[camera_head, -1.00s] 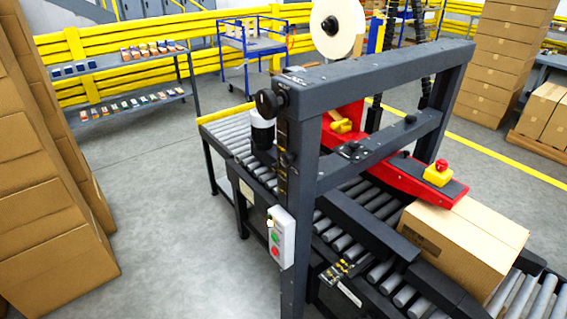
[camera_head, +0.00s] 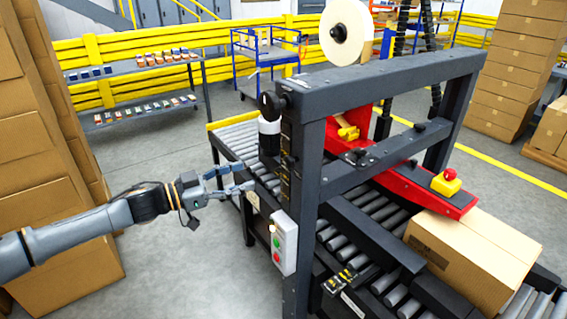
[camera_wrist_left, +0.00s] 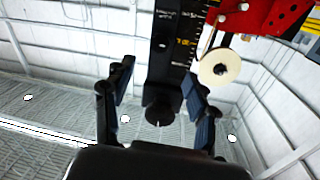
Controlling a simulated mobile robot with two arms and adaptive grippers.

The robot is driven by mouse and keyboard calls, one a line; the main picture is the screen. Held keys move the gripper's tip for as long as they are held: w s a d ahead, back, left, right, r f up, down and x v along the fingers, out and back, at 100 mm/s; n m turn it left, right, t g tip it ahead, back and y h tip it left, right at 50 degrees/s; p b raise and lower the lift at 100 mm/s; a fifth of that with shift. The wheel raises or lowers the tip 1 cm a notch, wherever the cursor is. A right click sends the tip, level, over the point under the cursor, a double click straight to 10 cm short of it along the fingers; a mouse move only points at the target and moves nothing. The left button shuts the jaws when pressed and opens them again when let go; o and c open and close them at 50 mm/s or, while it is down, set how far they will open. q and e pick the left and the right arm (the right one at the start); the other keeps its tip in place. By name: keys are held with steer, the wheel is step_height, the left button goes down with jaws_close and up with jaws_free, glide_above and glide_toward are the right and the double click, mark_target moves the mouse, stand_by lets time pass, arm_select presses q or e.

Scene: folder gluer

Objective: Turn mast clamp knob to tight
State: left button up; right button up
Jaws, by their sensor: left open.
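A black round knob (camera_head: 269,104) sits high on the near post of the machine's mast (camera_head: 310,165). A smaller dark knob (camera_head: 290,158) sits lower on the same post; no label shows which is the clamp knob. My left gripper (camera_head: 240,178) is open and empty, to the left of the post and below the round knob, apart from it. In the left wrist view, a black knob (camera_wrist_left: 159,112) with a small mark on its face shows between the open fingers, at the end of the scale strip (camera_wrist_left: 176,45). My right gripper is not in view.
Stacked cartons (camera_head: 70,220) stand at left. A carton (camera_head: 470,255) sits under the red arm (camera_head: 415,190).

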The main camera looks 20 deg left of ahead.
mark_target(286, 163)
arm_select(q)
steer(key=p+x, duration=0.3)
steer(key=x, duration=0.9)
steer(key=shift+w, duration=0.1)
steer(key=c, duration=1.2)
steer(key=shift+o, duration=0.2)
